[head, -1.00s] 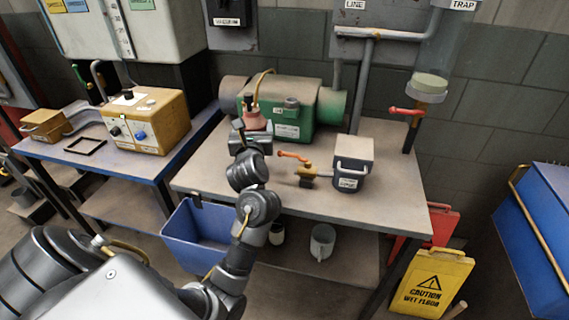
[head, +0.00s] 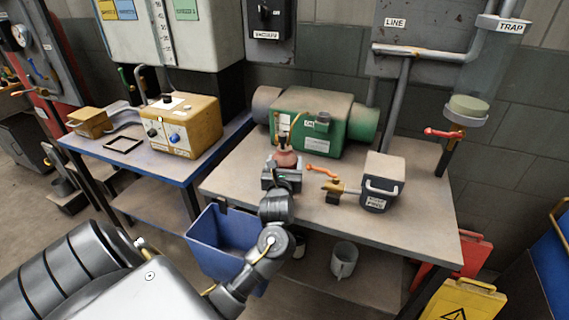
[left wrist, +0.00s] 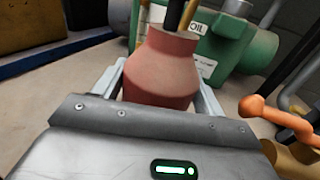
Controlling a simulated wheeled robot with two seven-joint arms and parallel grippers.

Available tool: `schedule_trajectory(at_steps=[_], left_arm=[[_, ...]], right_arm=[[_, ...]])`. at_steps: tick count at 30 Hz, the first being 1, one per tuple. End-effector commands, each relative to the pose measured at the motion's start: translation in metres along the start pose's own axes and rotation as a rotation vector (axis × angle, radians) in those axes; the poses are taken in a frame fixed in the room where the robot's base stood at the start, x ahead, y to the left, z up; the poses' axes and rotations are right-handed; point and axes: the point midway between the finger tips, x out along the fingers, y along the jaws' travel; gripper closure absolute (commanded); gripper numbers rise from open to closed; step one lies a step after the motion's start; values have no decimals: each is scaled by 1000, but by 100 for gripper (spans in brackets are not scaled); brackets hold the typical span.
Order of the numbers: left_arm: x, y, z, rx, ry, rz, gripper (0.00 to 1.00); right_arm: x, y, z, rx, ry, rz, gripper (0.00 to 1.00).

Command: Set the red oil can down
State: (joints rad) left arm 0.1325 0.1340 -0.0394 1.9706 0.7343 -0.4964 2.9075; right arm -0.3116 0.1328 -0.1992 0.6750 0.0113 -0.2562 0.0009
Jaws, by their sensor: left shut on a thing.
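The red oil can (head: 287,158) is upright at the end of my left gripper (head: 283,173), over the near part of the grey-brown bench (head: 235,180). In the left wrist view, the oil can (left wrist: 164,68) is a red, shouldered body with a dark neck and a brass-coloured tube. The two fingers of my left gripper are closed on either side of it. The gripper hides the can's base, so I cannot tell whether it touches the bench top. My right gripper is not in view.
A green oil machine (head: 330,130) stands behind the can. To the right are an orange-handled brass valve (head: 332,186) and a dark box with a pale top (head: 381,190). A blue bin (head: 222,240) hangs at the bench's front. Bare bench top lies between the can and valve.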

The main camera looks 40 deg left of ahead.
Motion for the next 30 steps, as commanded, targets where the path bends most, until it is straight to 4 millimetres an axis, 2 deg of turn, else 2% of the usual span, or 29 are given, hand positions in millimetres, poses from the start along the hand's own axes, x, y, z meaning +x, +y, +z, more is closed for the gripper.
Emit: schedule_trajectory(at_steps=[5, 6, 11, 19, 22, 26, 30], left_arm=[[0, 0, -3, -1, -2, 0, 63], [0, 0, -3, -1, 0, 0, 28], [0, 0, -2, 0, 0, 0, 7], [0, 0, -2, 0, 0, 0, 7], [0, 0, 4, 1, 0, 0, 7], [-21, -1, -2, -4, 3, -1, 7], [-52, -1, -3, -5, 3, -2, 7]], right_arm=[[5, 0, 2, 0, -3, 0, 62], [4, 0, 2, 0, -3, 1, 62], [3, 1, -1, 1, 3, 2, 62], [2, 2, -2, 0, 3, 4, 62], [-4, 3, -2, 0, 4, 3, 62], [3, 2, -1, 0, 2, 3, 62], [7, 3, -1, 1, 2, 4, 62]])
